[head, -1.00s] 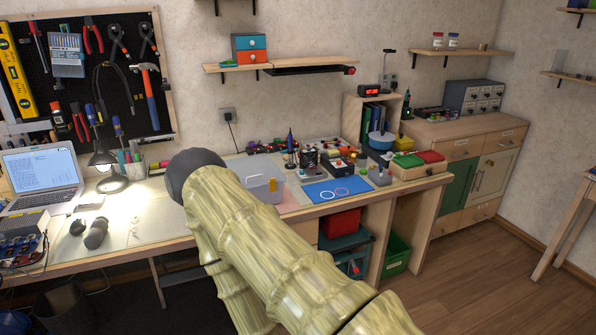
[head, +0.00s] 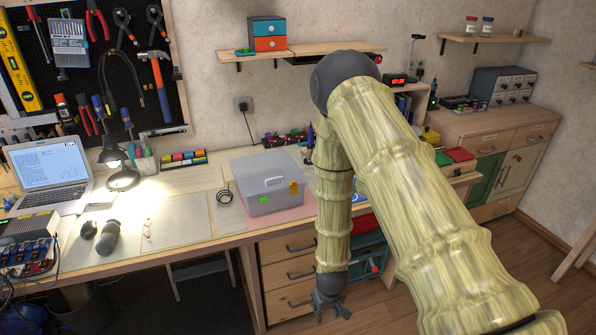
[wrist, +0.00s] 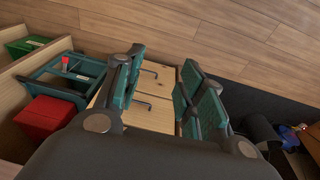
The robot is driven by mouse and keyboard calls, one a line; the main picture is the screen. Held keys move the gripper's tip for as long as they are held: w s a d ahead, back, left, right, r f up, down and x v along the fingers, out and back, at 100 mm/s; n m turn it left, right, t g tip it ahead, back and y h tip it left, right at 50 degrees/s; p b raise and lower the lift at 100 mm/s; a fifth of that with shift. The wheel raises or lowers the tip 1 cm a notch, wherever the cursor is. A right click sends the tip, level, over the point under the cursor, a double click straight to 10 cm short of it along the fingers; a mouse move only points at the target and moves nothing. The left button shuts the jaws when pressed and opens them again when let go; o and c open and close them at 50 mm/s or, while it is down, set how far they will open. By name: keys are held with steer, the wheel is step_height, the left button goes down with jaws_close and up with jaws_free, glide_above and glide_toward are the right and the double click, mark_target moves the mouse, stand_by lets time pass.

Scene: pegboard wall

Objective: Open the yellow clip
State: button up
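The yellow clip (head: 293,187) is on the front right of a grey lidded box (head: 270,204) on the workbench. It looks closed, but it is too small to be sure. A green clip (head: 264,200) is on the front left of the same box. My gripper (head: 331,308) hangs below the bench top, in front of the drawers and to the lower right of the box. In the wrist view my gripper (wrist: 158,88) is open and empty, its teal-padded fingers wide apart. The clip and box are not in the wrist view.
The box stands on a pink mat (head: 305,209). The bench's front edge and wooden drawers (head: 285,262) are close to my gripper. A shelf (head: 300,51) hangs above. A laptop (head: 47,175) stands at the left.

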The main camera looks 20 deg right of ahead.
steer(key=w+d+r+t+p, duration=0.1)
steer(key=w+r+t+p, duration=0.15)
steer(key=w+r, duration=1.65)
steer(key=y+p, duration=0.1)
steer(key=p, duration=0.2)
glide_toward(294, 182)
steer(key=shift+n, duration=0.5)
steer(key=shift+p+x, duration=1.85)
steer(key=shift+x, duration=2.35)
steer(key=shift+c, duration=0.3)
jaws_close()
